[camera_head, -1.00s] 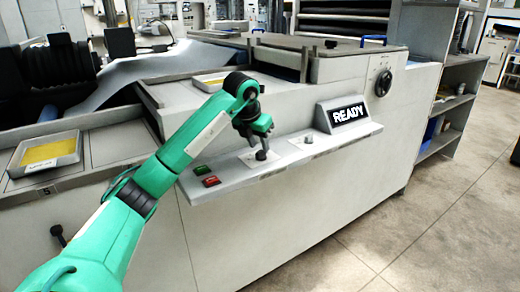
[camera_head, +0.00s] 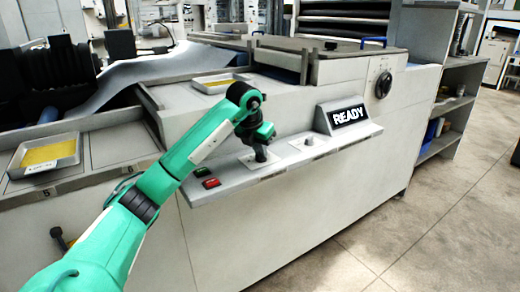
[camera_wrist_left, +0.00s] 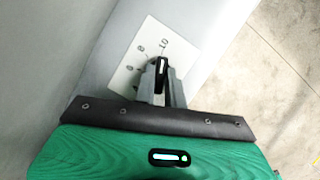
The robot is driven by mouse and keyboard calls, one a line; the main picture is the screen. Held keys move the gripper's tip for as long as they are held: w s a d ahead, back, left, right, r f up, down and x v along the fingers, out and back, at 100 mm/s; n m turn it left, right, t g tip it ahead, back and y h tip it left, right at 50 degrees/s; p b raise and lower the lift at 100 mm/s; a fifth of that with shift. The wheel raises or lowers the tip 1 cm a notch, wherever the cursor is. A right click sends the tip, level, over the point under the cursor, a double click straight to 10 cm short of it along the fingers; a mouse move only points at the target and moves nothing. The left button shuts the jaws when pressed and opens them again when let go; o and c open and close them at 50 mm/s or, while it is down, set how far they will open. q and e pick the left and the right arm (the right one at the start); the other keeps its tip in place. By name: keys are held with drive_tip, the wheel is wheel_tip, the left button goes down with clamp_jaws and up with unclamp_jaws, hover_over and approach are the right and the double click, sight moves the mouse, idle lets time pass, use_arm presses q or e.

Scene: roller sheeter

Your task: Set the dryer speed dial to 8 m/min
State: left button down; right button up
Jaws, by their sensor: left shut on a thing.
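My left gripper (camera_head: 260,154) reaches down to the control ledge and is shut on a dark dial knob (camera_wrist_left: 161,68). The knob bears a white line and sits between the two grey fingertips (camera_wrist_left: 162,80) in the left wrist view. The line runs roughly up the picture, toward the printed 10. The white scale plate (camera_wrist_left: 126,73) shows a 10, an 8 and smaller marks to the left. The fingers hide part of the knob and scale, so the exact setting is hard to read. My right gripper is not in view.
Green (camera_head: 202,172) and red (camera_head: 211,183) buttons lie left of the gripper on the ledge. Another small knob (camera_head: 308,141) and a READY display (camera_head: 348,114) stand to its right. A black rotary switch (camera_head: 383,85) is on the machine's side. Open floor lies at right.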

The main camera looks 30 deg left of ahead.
use_arm(q)
drive_tip(key=shift+r+n+y+p, duration=0.2)
drive_tip(key=shift+n+y+p, duration=0.2)
drive_tip(key=shift+n+p, duration=0.5)
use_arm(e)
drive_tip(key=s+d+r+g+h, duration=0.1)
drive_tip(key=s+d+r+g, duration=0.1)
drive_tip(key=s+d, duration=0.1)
use_arm(q)
drive_tip(key=n+y+p, duration=0.1)
drive_tip(key=n+p, duration=0.1)
drive_tip(key=n, duration=0.2)
drive_tip(key=shift+d, duration=0.15)
drive_tip(key=shift+w+f+n+g+y+p, duration=0.15)
drive_tip(key=shift+n+g+y+p, duration=0.55)
drive_tip(key=shift+n, duration=0.8)
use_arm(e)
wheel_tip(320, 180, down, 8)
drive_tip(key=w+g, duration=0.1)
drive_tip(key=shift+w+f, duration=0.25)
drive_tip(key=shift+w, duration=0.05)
use_arm(q)
drive_tip(key=c, duration=1.5)
unclamp_jaws()
drive_tip(key=shift+o, duration=0.2)
drive_tip(key=shift+d, duration=0.1)
